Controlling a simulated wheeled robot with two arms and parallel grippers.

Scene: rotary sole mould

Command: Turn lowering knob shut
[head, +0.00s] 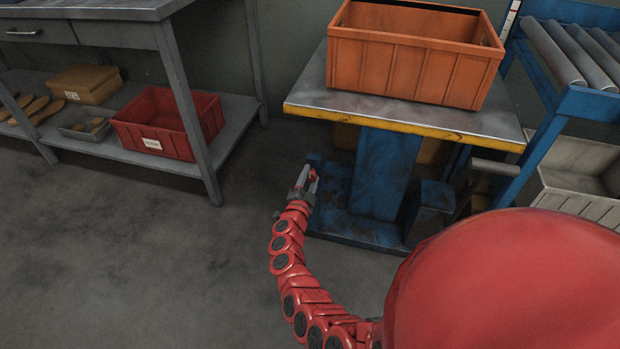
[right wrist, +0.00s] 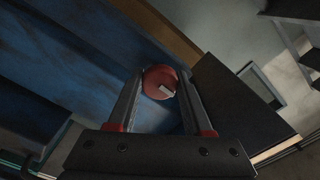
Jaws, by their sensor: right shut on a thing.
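The lowering knob (right wrist: 160,82) is a small round red knob with a pale bar across its face, in the middle of the right wrist view. It sits by the blue base of the lift table (head: 300,108). In the head view the knob is only a tiny red spot between my fingers. My right gripper (head: 309,176) reaches low to the left side of that base and is shut on the knob, one finger on each side of it. My left gripper is not in view.
An orange crate (head: 413,62) stands on the lift table top, whose yellow edge overhangs the base. A blue roller conveyor (head: 590,103) is at right. At left, a grey bench (head: 185,165) holds a red bin (head: 165,125) on its lower shelf. The floor at left is clear.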

